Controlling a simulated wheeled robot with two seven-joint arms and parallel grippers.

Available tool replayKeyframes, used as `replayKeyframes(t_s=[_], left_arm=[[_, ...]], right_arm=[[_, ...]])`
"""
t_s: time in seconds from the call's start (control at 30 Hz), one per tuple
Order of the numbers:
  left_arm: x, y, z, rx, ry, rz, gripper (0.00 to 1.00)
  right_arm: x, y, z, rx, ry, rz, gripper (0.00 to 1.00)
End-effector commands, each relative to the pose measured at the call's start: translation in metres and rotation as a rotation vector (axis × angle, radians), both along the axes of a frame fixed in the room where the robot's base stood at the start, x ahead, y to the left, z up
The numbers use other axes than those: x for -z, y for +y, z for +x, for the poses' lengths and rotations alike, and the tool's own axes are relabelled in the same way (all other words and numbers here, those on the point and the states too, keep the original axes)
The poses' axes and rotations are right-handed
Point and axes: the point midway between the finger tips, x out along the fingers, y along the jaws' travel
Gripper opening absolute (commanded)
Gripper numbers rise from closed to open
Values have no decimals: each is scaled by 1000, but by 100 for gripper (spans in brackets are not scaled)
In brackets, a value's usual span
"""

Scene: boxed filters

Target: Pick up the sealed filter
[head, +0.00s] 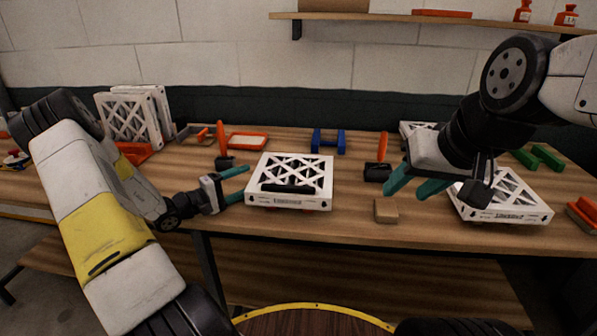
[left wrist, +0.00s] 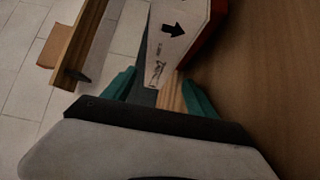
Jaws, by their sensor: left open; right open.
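A white framed filter (head: 258,198) with a lattice face and a dark bar across it lies flat at the middle of the table. My left gripper (head: 242,184) is open just left of it, fingers pointing at its left side. In the left wrist view, a white side with a black arrow (left wrist: 180,40) lies ahead of my left gripper's spread fingers (left wrist: 160,88). A second white filter (head: 510,214) lies at the right. My right gripper (head: 408,192) is open and empty above the table, left of that filter and partly covering it. I cannot tell which filter is sealed.
White filters (head: 128,118) stand upright at the back left. A small brown block (head: 386,210) lies between the flat filters. Blue (head: 327,141), orange (head: 383,146) and green (head: 546,156) pieces stand behind. A wall shelf (head: 400,17) hangs above.

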Motion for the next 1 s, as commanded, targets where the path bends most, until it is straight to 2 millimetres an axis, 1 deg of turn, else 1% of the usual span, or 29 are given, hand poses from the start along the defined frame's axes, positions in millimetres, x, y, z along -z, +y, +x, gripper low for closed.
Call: replayKeyframes(t_s=[0.17, 0.3, 0.4, 0.63, 0.67, 0.8, 0.87, 0.9, 1.0], left_arm=[[-2, -13, 11, 1, 0, -1, 66], [-4, -30, 25, 2, 1, -2, 66], [-3, -38, 34, 2, 1, -1, 66], [-3, -39, 37, -1, 1, 0, 66], [-3, -39, 37, -1, 1, 0, 64], [-3, -39, 37, -1, 1, 0, 37], [-3, -39, 37, -1, 1, 0, 25], [-3, -39, 37, -1, 1, 0, 17], [-3, -39, 37, 0, 1, 0, 0]], right_arm=[[0, 0, 0, 0, 0, 0, 46], [0, 0, 0, 0, 0, 0, 46], [0, 0, 0, 0, 0, 0, 46], [0, 0, 0, 0, 0, 0, 46], [0, 0, 0, 0, 0, 0, 46], [0, 0, 0, 0, 0, 0, 46], [0, 0, 0, 0, 0, 0, 46], [0, 0, 0, 0, 0, 0, 46], [0, 0, 0, 0, 0, 0, 46]])
